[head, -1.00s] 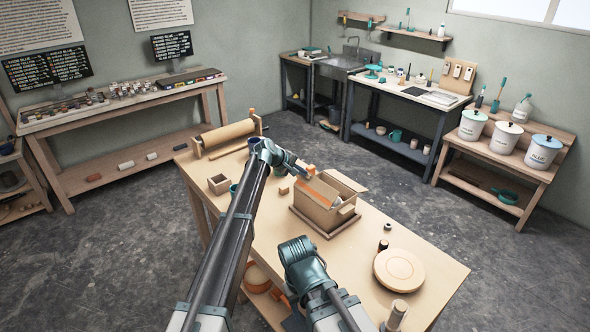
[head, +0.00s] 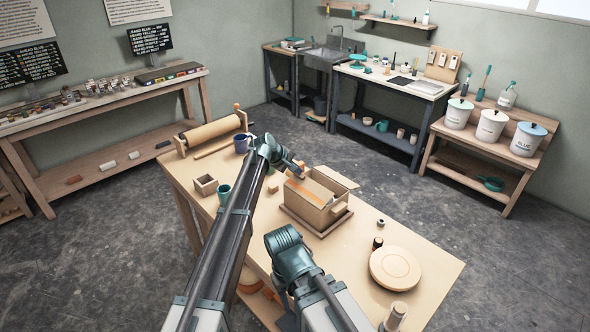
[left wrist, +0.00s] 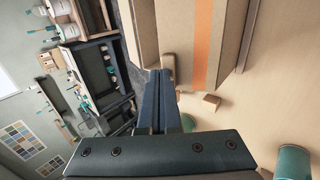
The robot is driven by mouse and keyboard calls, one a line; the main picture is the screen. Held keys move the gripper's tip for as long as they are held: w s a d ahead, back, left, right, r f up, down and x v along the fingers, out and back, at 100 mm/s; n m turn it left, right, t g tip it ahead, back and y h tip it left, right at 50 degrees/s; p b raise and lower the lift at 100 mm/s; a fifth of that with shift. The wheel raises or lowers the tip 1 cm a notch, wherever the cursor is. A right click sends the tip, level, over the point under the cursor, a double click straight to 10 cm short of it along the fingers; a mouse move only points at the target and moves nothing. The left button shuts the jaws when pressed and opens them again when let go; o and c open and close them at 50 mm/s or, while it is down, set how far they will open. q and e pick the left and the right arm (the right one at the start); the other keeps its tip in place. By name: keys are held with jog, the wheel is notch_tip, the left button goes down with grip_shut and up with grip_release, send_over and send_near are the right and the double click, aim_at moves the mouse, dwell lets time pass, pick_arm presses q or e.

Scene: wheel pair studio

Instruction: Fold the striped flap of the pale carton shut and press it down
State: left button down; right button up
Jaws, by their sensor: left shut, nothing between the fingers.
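The pale carton (head: 310,213) sits in a shallow wooden tray (head: 337,224) on the workbench. Its flap with an orange stripe (head: 312,191) slopes along the near left side of the opening; I cannot tell its exact angle. Another pale flap (head: 337,177) sticks out at the far right. My left gripper (head: 298,169) is shut and empty by the carton's far left corner. In the left wrist view its fingers (left wrist: 165,100) are beside the carton, left of and below the striped flap (left wrist: 203,45); contact is unclear. My right arm shows near the carton, its fingers hidden.
A wooden roller (head: 212,132), blue mug (head: 242,144), small wooden box (head: 205,186) and green cup (head: 224,193) stand on the left.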

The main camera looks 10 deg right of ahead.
pick_arm(q)
jog(key=shift+w+d, duration=0.2)
jog(key=shift+w, duration=0.1)
jog(key=shift+w+d+f+y, duration=0.1)
jog(key=shift+d+f+y, duration=0.05)
jog(key=shift+y, duration=0.15)
jog(key=shift+w+d+f+g+b, duration=0.15)
jog(key=shift+w+d+f+b, duration=0.1)
jog(key=shift+d+f+b, duration=0.25)
jog(key=shift+w+d+f+g+b, duration=0.15)
jog(key=shift+w+d+f+b, duration=0.15)
jog(key=shift+f, duration=0.4)
jog(key=shift+r+p, duration=0.75)
jog(key=shift+r, duration=0.1)
